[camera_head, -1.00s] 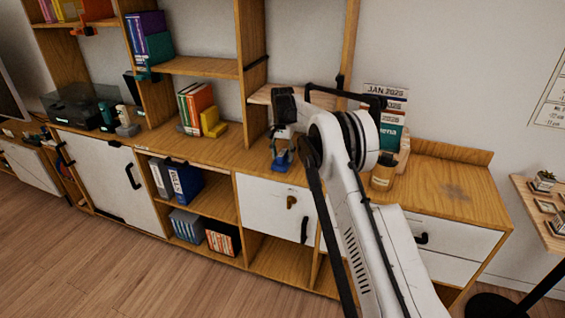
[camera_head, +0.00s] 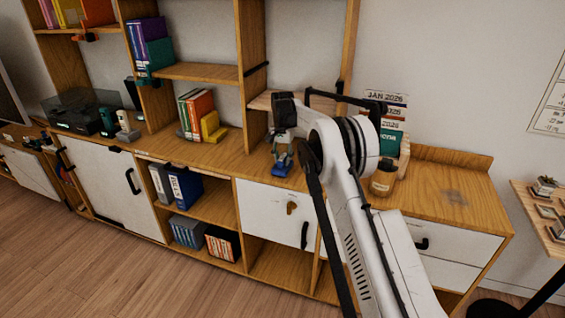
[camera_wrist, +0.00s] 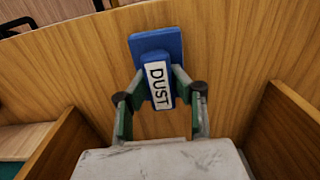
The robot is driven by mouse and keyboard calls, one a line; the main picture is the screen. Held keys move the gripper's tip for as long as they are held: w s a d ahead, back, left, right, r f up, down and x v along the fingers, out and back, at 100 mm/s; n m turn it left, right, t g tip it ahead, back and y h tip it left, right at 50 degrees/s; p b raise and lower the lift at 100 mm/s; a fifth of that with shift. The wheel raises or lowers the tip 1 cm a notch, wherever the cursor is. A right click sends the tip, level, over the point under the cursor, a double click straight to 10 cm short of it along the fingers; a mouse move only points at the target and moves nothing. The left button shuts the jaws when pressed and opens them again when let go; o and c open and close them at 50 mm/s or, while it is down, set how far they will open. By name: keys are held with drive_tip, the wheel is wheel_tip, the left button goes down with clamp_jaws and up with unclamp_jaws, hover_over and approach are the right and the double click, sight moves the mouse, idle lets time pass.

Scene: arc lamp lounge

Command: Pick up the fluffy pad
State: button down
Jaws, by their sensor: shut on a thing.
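The fluffy pad appears to be the blue piece (camera_wrist: 155,43) in the wrist view, a flat blue block with a smaller blue handle part in front that bears a white "DUST" label. My gripper (camera_wrist: 159,84) has its green fingers closed on the two sides of that labelled part. In the head view the blue piece (camera_head: 283,170) shows just below my gripper (camera_head: 283,153), over the wooden cabinet top near its front edge. I cannot tell whether it touches the wood. Its underside is hidden.
The wooden cabinet top (camera_head: 228,150) has books (camera_head: 196,114) and a yellow block (camera_head: 211,127) to the left. Shelf uprights (camera_head: 252,70) rise behind. The right end of the top is clear.

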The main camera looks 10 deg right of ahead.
sight(283, 157)
wheel_tip(283, 157, up, 4)
drive_tip(key=shift+f, duration=0.1)
drive_tip(key=s+a+r, duration=0.6)
drive_tip(key=s+a, duration=0.1)
drive_tip(key=s, duration=0.2)
drive_tip(key=shift+a+r, duration=0.35)
